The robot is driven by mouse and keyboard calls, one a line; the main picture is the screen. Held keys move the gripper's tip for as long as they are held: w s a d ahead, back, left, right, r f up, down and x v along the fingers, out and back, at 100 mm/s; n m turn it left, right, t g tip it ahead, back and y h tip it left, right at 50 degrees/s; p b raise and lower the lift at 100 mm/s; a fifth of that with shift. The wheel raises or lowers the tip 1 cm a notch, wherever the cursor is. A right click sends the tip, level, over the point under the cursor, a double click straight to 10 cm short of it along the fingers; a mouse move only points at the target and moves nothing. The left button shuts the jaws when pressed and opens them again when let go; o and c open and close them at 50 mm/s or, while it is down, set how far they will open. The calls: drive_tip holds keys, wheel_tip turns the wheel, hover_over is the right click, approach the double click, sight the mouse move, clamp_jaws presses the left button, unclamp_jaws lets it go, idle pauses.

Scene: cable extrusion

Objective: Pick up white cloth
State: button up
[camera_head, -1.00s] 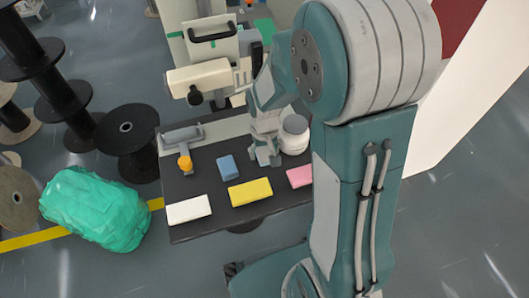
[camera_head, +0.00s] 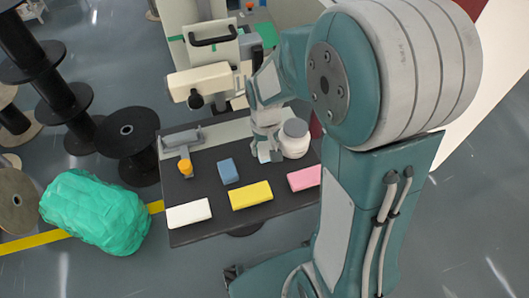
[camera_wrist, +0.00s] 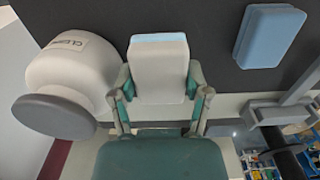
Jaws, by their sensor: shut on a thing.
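My gripper (camera_wrist: 161,100) is shut on a white cloth (camera_wrist: 158,72), a thick flat block with a pale blue far edge, in the wrist view. Its fingers press on the two sides of the cloth. In the head view my gripper (camera_head: 268,150) is low over the black table, just left of a white jar, and partly hides what it holds. Another white block-like cloth (camera_head: 189,213) lies flat at the table's front left corner, well apart from my gripper.
The black table (camera_head: 205,235) also bears a blue block (camera_head: 228,171), a yellow block (camera_head: 250,195), a pink block (camera_head: 304,178), the lidded white jar (camera_head: 294,138) and an orange-topped item (camera_head: 185,168). A machine (camera_head: 208,78) stands behind. A green wrapped bundle (camera_head: 95,212) and black spools (camera_head: 127,135) are left.

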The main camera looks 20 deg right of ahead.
drive_tip(key=s+r, duration=0.9)
drive_tip(key=s, duration=0.5)
drive_tip(key=shift+r, duration=0.2)
drive_tip(key=shift+o, duration=1.4)
drive_tip(key=shift+c, duration=1.4)
